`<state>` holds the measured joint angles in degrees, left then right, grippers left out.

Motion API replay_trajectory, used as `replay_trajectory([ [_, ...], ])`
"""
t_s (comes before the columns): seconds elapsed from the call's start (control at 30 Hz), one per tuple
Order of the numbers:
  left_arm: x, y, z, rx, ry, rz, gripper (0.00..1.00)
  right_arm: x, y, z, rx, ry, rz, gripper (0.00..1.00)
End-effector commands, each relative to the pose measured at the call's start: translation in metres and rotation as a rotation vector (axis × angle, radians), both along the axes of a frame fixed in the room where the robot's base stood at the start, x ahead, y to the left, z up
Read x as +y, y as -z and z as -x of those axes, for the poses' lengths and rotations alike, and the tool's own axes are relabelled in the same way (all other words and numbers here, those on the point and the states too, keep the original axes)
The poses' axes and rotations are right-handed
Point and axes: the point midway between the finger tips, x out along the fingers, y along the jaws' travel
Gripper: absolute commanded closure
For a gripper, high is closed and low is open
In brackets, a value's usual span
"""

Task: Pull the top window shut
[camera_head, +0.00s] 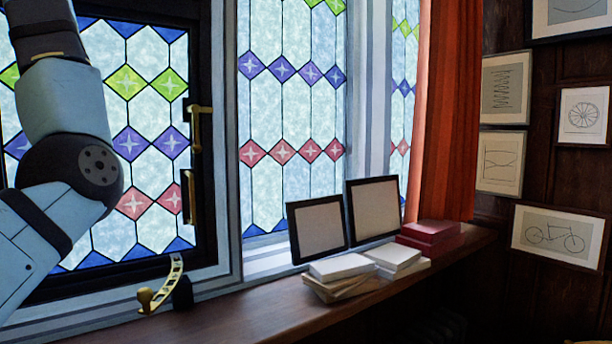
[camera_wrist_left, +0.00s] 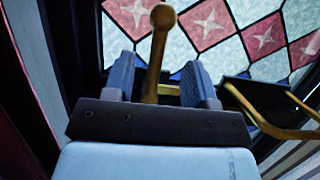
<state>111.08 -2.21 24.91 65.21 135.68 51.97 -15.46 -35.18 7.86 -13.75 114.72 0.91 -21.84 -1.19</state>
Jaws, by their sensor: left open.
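A dark-framed stained-glass window (camera_head: 125,150) fills the left of the head view. A brass handle (camera_head: 200,128) is on its right stile. I cannot tell whether this is the top window. My left gripper (camera_wrist_left: 158,68) is not visible in the head view. In the left wrist view it is open, with a brass rod ending in a round knob (camera_wrist_left: 162,18) between its fingers. Whether the fingers touch the rod cannot be told. Behind it are dark framing and glass (camera_wrist_left: 215,30) with red diamonds. My right gripper is not in view.
A curved brass stay (camera_head: 168,283) stands at the left of the wooden sill (camera_head: 240,318). White books (camera_head: 342,278), two dark frames (camera_head: 318,230), and red boxes (camera_head: 432,232) occupy the sill. A brass bar (camera_wrist_left: 262,120) lies right of my left gripper.

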Motion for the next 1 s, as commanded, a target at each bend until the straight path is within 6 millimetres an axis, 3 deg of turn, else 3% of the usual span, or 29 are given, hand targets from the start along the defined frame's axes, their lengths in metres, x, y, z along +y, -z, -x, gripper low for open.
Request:
replay_trajectory([
  [0.53, -0.044, 0.003, 0.052, -0.003, 0.001, -0.001, 0.49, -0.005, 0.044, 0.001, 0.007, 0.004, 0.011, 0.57],
  [1.0, -0.081, 0.002, 0.095, -0.001, 0.001, -0.002, 0.49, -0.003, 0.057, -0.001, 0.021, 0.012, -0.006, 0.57],
])
